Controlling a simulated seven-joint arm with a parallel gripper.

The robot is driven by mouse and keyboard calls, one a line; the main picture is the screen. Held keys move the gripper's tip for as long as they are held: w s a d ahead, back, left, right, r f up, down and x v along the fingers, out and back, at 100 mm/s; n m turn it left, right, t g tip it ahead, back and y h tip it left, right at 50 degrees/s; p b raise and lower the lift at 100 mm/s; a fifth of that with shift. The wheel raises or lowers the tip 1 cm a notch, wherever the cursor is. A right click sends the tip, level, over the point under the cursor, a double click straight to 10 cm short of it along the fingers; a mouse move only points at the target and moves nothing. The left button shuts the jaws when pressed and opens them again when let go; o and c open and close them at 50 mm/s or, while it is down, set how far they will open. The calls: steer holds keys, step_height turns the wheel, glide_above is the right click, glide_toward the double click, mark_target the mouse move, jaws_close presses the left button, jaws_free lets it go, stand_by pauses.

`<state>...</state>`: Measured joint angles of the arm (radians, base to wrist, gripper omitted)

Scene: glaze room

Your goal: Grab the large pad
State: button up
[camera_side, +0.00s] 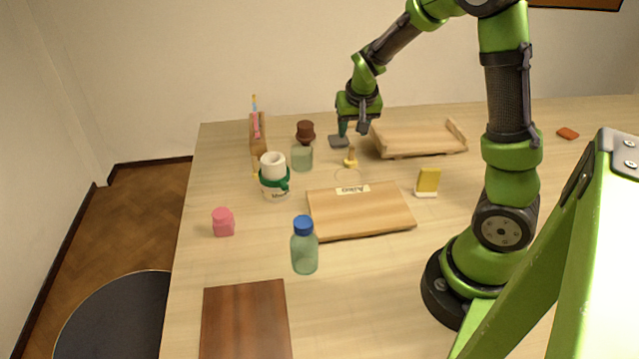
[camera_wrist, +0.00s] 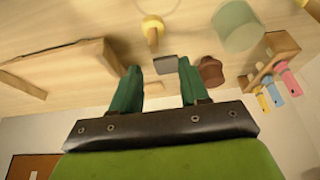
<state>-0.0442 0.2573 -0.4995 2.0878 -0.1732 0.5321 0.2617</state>
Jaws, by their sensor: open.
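A dark grey pad (camera_side: 338,142) lies on the table near the back edge. It also shows in the wrist view as a grey block (camera_wrist: 166,63). A yellow pad-like block with a white base (camera_side: 428,181) stands right of the middle. The frames do not settle which is the large pad. My gripper (camera_side: 352,128) points down just above and beside the grey pad. In the wrist view my gripper (camera_wrist: 159,66) has its two green fingers apart, with the grey pad showing between the tips. The pad does not appear held.
A wooden tray (camera_side: 420,140) stands close right of my gripper. A yellow wooden-handled tool (camera_side: 350,158) lies in front. A green jar (camera_side: 302,158), brown item (camera_side: 306,130) and tool rack (camera_side: 257,140) are left.

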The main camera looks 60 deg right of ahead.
mark_target(352, 147)
steer(key=x, duration=0.5)
steer(key=s+x, duration=0.1)
steer(key=x, duration=0.2)
steer(key=shift+d+f, duration=0.15)
steer(key=shift+f, duration=0.1)
steer(key=shift+w+d+f, duration=0.1)
steer(key=shift+w+f, duration=0.1)
steer(key=shift+f, duration=0.1)
steer(key=shift+c, duration=0.3)
jaws_close()
